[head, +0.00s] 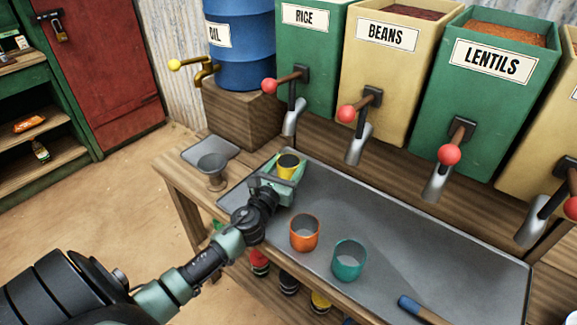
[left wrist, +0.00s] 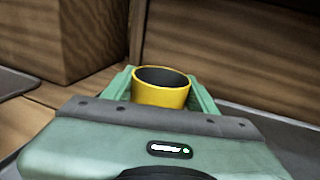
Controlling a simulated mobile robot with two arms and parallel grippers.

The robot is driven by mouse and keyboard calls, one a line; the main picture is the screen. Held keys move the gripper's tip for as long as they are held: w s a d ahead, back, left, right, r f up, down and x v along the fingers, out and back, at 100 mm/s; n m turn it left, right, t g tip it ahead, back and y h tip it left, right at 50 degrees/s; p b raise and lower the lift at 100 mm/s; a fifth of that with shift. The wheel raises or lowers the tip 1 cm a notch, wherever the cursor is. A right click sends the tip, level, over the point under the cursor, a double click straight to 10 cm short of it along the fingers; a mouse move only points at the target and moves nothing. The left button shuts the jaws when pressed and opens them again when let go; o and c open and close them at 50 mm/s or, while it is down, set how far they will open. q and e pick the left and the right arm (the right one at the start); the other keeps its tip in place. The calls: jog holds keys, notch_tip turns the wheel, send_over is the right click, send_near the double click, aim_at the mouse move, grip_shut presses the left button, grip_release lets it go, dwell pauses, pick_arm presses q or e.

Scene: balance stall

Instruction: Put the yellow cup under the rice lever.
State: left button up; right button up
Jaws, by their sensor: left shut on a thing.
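The yellow cup (head: 288,167) is upright at the left end of the grey metal tray, and it also shows in the left wrist view (left wrist: 162,88). My left gripper (head: 285,172) is shut on the cup, with a green finger on each side of it. I cannot tell whether the cup touches the tray. The rice lever (head: 285,82) has a red knob and sits on the front of the green RICE bin (head: 310,50). Its metal spout (head: 293,120) hangs behind and above the cup. My right gripper is not in view.
An orange cup (head: 304,233) and a teal cup (head: 349,261) stand on the tray (head: 420,240), right of my left gripper. A small metal pan scale (head: 213,168) is at the left. BEANS (head: 385,65) and LENTILS (head: 490,85) bins line the back. A blue-handled tool (head: 415,308) lies in front.

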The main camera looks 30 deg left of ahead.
aim_at(284, 171)
pick_arm(q)
jog(key=o, duration=1.4)
jog(key=shift+f, duration=0.1)
jog(key=shift+c, duration=0.2)
jog(key=shift+s, duration=0.4)
jog(key=s, duration=0.3)
jog(key=s+d, duration=0.1)
jog(key=s, duration=0.2)
jog(key=shift+s+d+b, duration=0.15)
jog(key=shift+s+b, duration=0.15)
jog(key=shift+s, duration=0.05)
jog(key=shift+r, duration=0.25)
